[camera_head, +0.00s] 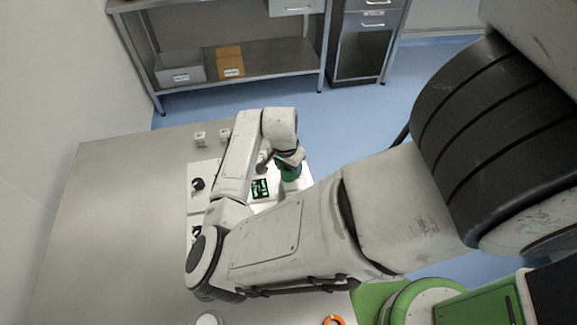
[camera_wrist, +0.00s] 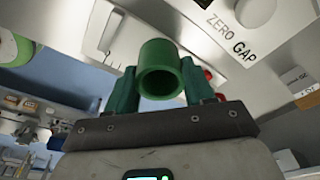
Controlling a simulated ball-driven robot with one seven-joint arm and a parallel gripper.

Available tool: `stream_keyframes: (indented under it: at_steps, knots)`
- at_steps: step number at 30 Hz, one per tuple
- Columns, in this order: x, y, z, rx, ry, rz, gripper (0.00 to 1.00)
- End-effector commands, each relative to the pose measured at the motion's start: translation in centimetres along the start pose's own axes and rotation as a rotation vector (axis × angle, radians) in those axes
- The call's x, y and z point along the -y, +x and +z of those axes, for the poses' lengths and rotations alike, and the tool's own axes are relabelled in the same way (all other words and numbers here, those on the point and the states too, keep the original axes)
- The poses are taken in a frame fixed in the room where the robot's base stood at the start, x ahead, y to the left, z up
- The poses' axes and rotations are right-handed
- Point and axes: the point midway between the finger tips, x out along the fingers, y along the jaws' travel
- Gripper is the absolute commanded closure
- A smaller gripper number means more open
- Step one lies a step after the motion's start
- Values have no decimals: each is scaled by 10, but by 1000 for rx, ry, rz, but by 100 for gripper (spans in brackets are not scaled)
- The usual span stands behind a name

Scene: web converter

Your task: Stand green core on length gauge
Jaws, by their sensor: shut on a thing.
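The green core (camera_wrist: 160,55) is a short hollow tube, its open end facing the camera in the wrist view. My gripper (camera_wrist: 162,85) is shut on it, with one dark green finger on each side. In the head view the green core (camera_head: 290,172) shows below my gripper (camera_head: 289,160), at the right edge of a white panel. That panel has a dark display with green marks (camera_head: 260,188). I cannot tell for sure which part is the length gauge. In the wrist view, a pale panel (camera_wrist: 222,42) reads "ZERO GAP". Whether the core touches anything beneath is hidden.
A grey table (camera_head: 110,215) spreads clear to the left. Two small white blocks (camera_head: 200,138) stand at its back edge. A black knob (camera_head: 198,184) sits on the white panel. An orange ring (camera_head: 333,321) lies at the front. A shelf (camera_head: 270,82) holds boxes behind.

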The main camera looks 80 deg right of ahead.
Motion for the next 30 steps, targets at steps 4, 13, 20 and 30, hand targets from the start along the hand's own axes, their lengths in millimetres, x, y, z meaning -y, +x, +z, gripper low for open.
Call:
stream_keyframes:
  at_steps: [4, 13, 20, 30]
  knots:
    - [0, 2, 0, 0, 0, 0, 44]
    - [0, 2, 0, 0, 0, 0, 22]
    - [0, -2, 0, 0, 0, -1, 22]
    - [1, -56, 0, -2, 2, -3, 22]
